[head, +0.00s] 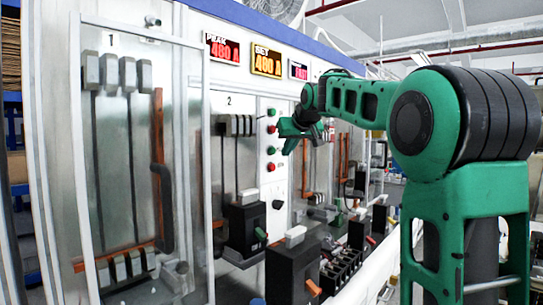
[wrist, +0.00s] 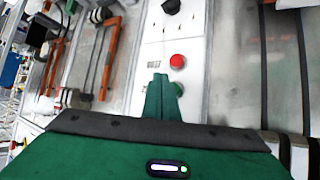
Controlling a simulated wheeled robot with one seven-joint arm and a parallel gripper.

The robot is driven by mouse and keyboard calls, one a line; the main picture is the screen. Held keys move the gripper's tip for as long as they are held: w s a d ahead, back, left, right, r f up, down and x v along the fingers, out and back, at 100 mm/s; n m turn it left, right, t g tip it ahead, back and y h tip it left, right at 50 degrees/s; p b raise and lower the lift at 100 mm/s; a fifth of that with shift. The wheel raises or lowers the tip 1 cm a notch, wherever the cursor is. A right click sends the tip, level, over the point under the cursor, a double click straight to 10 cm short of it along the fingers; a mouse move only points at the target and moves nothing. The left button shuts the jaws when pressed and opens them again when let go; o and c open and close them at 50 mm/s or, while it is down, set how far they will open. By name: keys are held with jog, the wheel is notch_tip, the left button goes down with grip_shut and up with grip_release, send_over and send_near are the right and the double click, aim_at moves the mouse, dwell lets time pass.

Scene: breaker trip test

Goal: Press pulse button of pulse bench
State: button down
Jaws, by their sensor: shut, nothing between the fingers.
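The pulse bench (head: 273,185) is a tall light-grey cabinet with a white control strip. A green button (head: 271,151) and a red button (head: 271,167) sit on this strip, with another red button (head: 271,129) higher up. My gripper (head: 284,139) is shut and empty, in front of the strip beside the buttons. In the wrist view its green fingers (wrist: 158,85) point at the strip, close to a green button (wrist: 178,89) they partly cover. A red button (wrist: 177,61) shows clear beyond the fingertips. I cannot read which button is the pulse button, nor tell whether the fingers touch.
A black knob (head: 277,204) sits lower on the strip. Lit displays, including a red one (head: 222,50) and an amber one (head: 267,61), are above. Clear-fronted bays flank the strip. Black breaker blocks (head: 292,270) stand along the bench shelf below.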

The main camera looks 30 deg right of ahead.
jog(key=s, duration=0.1)
jog(key=s+d, duration=0.1)
jog(key=shift+s, duration=0.4)
dwell(0.6)
jog(key=s+a+f+m+g, duration=0.1)
jog(key=s+a+f+g, duration=0.1)
jog(key=s+f, duration=1)
jog(key=s+a+f+m+g+y, duration=0.1)
jog(key=s+f+g, duration=0.4)
jog(key=s+f, duration=0.8)
jog(key=s+a+f+m+g+y, duration=0.1)
jog(key=s+a+f, duration=0.4)
jog(key=s+f, duration=0.7)
jog(key=s+m+g, duration=0.1)
jog(key=s+g, duration=0.1)
jog(key=s, duration=0.5)
jog(key=shift+s+f+g, duration=0.15)
jog(key=shift+g, duration=0.25)
